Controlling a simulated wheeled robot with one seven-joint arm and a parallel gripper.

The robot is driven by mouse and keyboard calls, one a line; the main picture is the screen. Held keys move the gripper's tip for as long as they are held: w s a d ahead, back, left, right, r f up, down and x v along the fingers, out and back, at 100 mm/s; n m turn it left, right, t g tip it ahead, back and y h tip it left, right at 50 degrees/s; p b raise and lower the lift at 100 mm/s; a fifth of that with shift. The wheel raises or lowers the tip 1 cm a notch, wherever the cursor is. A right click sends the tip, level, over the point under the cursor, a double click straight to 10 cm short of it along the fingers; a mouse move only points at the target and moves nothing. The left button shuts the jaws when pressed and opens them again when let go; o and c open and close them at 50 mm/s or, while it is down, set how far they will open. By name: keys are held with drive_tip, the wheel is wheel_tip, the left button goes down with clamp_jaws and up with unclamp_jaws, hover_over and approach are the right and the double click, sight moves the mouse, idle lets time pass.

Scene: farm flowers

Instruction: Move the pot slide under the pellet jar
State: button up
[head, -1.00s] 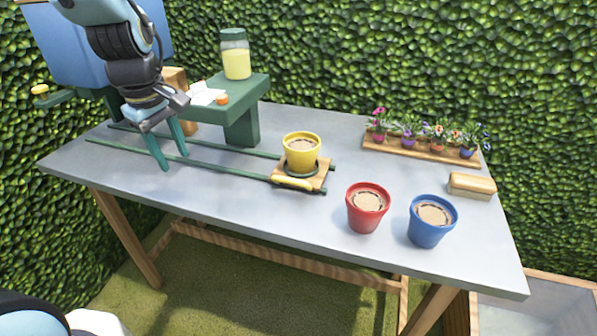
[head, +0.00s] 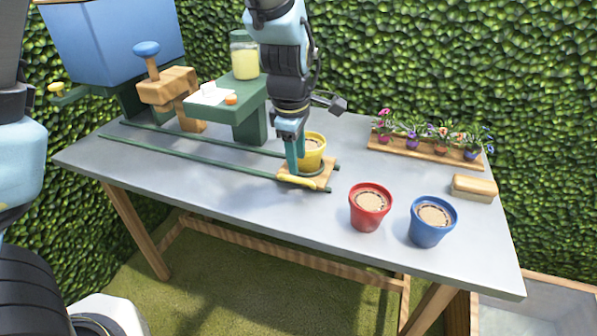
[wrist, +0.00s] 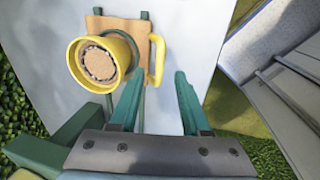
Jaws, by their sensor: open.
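The pot slide (head: 321,183) is a small wooden plate with a yellow handle (head: 297,181) along its front edge. It sits at the right end of two green rails and carries a yellow pot (head: 314,157) of soil. The pellet jar (head: 244,60), clear with pale yellow contents, stands on the green stand (head: 252,90) to the left. My gripper (head: 296,166) points down in front of the yellow pot, over the handle side. In the wrist view my gripper (wrist: 156,82) is open and empty, with the yellow handle (wrist: 157,60) just beyond the gap between its fingertips.
A red pot (head: 369,208) and a blue pot (head: 431,222) stand right of the slide. A flower planter (head: 420,151) and a wooden block (head: 474,187) are farther right. A wooden piece with a blue knob (head: 147,48) stands left. The rails (head: 200,160) are clear left of the slide.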

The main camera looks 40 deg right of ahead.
sight(298, 180)
drive_tip(key=f, duration=0.3)
drive_tip(key=d+f, duration=0.1)
drive_tip(key=f, duration=0.1)
drive_tip(key=shift+w+f, duration=0.3)
drive_tip(key=shift+c, duration=0.4)
clamp_jaws()
idle(0.7)
